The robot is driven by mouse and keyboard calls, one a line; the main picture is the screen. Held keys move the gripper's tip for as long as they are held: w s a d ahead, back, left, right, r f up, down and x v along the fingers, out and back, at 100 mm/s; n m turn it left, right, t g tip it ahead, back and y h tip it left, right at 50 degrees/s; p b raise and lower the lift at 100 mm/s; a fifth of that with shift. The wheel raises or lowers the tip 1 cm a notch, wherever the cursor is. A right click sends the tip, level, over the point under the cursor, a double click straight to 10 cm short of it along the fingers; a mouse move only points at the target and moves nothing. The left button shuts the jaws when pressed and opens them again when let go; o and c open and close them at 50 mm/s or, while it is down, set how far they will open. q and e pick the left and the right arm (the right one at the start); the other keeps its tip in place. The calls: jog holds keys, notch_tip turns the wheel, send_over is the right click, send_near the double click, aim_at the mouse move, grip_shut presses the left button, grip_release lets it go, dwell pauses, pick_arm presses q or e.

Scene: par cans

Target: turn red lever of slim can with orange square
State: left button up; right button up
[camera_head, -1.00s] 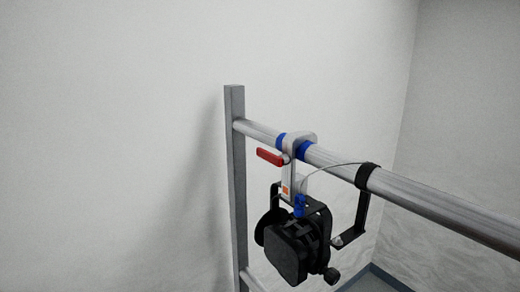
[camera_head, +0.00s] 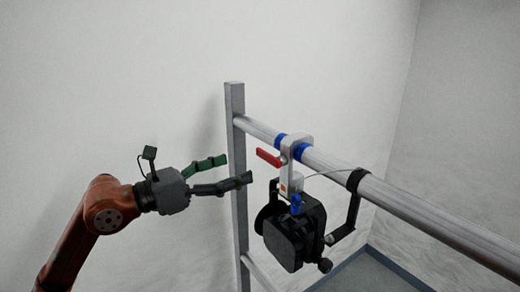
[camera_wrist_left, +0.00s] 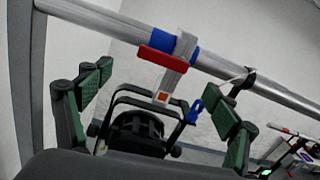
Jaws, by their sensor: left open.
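The slim black can (camera_head: 290,234) hangs under a clamp (camera_head: 292,150) on the metal rail. An orange square (camera_head: 284,188) marks its bracket; the square also shows in the left wrist view (camera_wrist_left: 161,97). The red lever (camera_head: 268,158) sticks out to the left from the clamp. In the left wrist view the red lever (camera_wrist_left: 163,58) lies across the clamp, ahead of and between the fingers. My left gripper (camera_head: 236,171) is open and empty, left of the lever and apart from it. My right gripper is not in view.
The rail (camera_head: 420,207) runs from an upright post (camera_head: 236,180) toward the lower right. A black strap with a safety cable (camera_head: 353,190) hangs on the rail right of the can. A blue knob (camera_head: 296,204) sits below the orange square.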

aim_at(266, 155)
pick_arm(q)
jog(key=shift+m+y, duration=0.3)
jog(key=shift+m, duration=0.2)
jog(key=shift+s+d+r+p+x, duration=0.1)
jog(key=shift+r+p+x, duration=0.15)
jog(key=shift+p+x, duration=0.65)
jog(key=shift+s+d+r+p+x, duration=0.1)
jog(key=shift+r+p+x, duration=0.15)
jog(key=shift+x, duration=1.25)
jog(key=shift+s+d+r+p+x, duration=0.1)
jog(key=shift+r+p+x, duration=0.3)
jog(key=shift+x, duration=0.8)
jog(key=shift+f, duration=0.1)
jog(key=shift+c, duration=0.3)
jog(key=shift+a, duration=0.1)
jog(key=c, duration=1.7)
jog(key=shift+o, duration=0.2)
